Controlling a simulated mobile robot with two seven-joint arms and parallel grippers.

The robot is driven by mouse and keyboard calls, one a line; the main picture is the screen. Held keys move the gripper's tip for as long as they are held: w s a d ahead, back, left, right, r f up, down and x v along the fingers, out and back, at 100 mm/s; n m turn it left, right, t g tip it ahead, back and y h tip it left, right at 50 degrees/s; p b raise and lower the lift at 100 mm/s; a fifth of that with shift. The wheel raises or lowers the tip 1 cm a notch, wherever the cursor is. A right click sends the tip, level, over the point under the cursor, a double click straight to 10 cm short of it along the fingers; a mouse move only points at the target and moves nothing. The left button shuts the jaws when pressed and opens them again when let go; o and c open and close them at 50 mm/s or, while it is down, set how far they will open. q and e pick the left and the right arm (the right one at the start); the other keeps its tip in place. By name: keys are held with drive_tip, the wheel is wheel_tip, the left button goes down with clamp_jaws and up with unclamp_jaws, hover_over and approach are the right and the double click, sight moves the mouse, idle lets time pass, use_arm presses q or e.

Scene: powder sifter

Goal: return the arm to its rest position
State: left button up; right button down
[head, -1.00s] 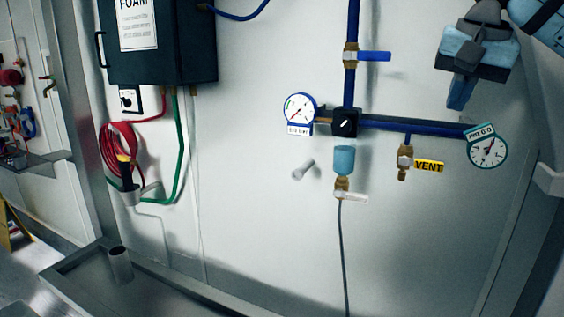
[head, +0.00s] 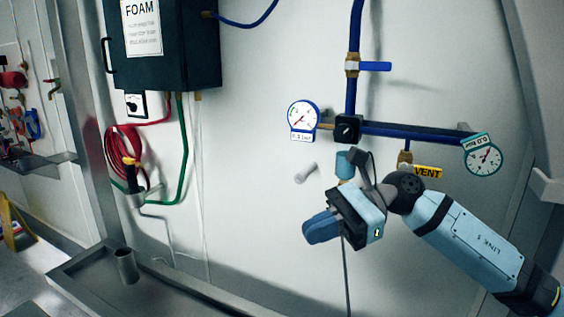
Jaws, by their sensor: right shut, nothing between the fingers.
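My right gripper (head: 318,228) is in front of the white wall panel, below the pipework. Its arm comes in from the lower right. Its blue fingers are shut with nothing between them. The gripper and wrist hide the lower part of the light-blue cup (head: 344,164), the valve below it and part of the vent valve. It looks apart from the wall, though the exact gap is hard to tell. My left gripper is not in view.
A blue pipe (head: 420,131) carries a left gauge (head: 303,115), a right gauge (head: 485,159) and a blue-handled valve (head: 374,66). A dark FOAM box (head: 185,50), red hose (head: 122,150) and metal tray (head: 75,270) are at the left.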

drive_tip(key=s+d+f+n+t+h+p, duration=0.1)
drive_tip(key=d+f+n+t+p, duration=0.15)
drive_tip(key=f+n+t, duration=1.05)
drive_tip(key=d+f+n+t+h+p, duration=0.15)
drive_tip(key=d+f+n+t, duration=0.25)
drive_tip(key=f+n+t, duration=0.9)
drive_tip(key=s+d+f+m+g+h, duration=0.4)
drive_tip(key=s+f+m+g, duration=0.1)
drive_tip(key=s+f, duration=0.4)
drive_tip(key=s+d+f+m+g+h, duration=0.3)
drive_tip(key=s+f+m+g+h, duration=0.2)
drive_tip(key=s+f, duration=0.4)
drive_tip(key=shift+s+d+m+g, duration=0.35)
drive_tip(key=shift+s+m, duration=0.15)
drive_tip(key=shift+m, duration=0.1)
drive_tip(key=c, duration=1.8)
unclamp_jaws()
